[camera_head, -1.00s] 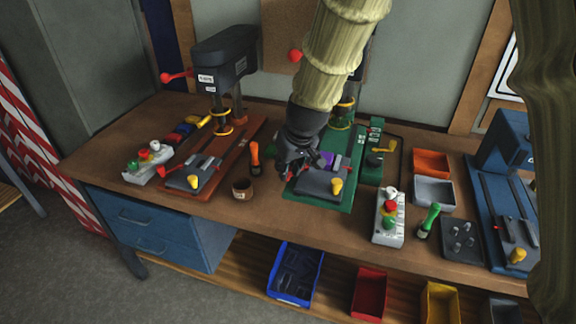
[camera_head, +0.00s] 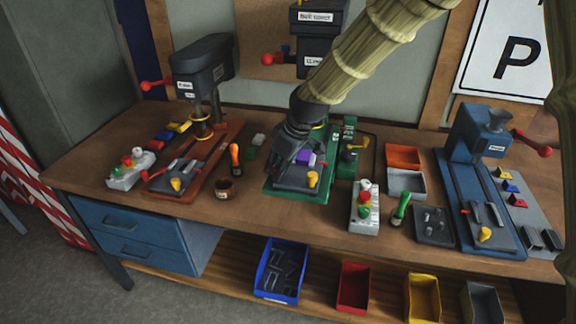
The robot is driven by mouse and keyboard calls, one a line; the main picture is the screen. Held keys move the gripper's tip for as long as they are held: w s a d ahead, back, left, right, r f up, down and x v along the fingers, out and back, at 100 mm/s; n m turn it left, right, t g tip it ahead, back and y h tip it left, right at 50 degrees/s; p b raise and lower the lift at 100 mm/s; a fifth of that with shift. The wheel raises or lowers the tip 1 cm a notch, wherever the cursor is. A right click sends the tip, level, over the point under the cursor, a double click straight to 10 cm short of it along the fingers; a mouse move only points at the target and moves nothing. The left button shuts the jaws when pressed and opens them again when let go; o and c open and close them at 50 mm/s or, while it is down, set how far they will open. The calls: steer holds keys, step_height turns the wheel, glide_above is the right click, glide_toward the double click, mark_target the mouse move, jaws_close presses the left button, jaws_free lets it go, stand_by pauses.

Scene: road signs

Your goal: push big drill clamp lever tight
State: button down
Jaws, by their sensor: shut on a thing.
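The middle drill stands on a green base (camera_head: 318,195), and its dark head (camera_head: 318,55) shows behind my arm. Its grey clamp (camera_head: 290,186) sits on the base with a yellow knob (camera_head: 312,179) at the front right and a purple block (camera_head: 303,158) at the back. My gripper (camera_head: 276,172) points down at the left side of this clamp. It appears shut on the clamp lever there. The fingers hide the lever, so its angle cannot be told.
A button box (camera_head: 365,207), green-handled tool (camera_head: 401,210) and blue drill (camera_head: 478,140) stand right. The bench front (camera_head: 300,222) is partly clear.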

steer(key=shift+d+n+g+y, duration=0.3)
steer(key=shift+d+n+g, duration=0.15)
steer(key=shift+n, duration=0.75)
steer(key=shift+d, duration=0.1)
steer(key=c, duration=1.3)
jaws_free()
steer(key=v, duration=1.2)
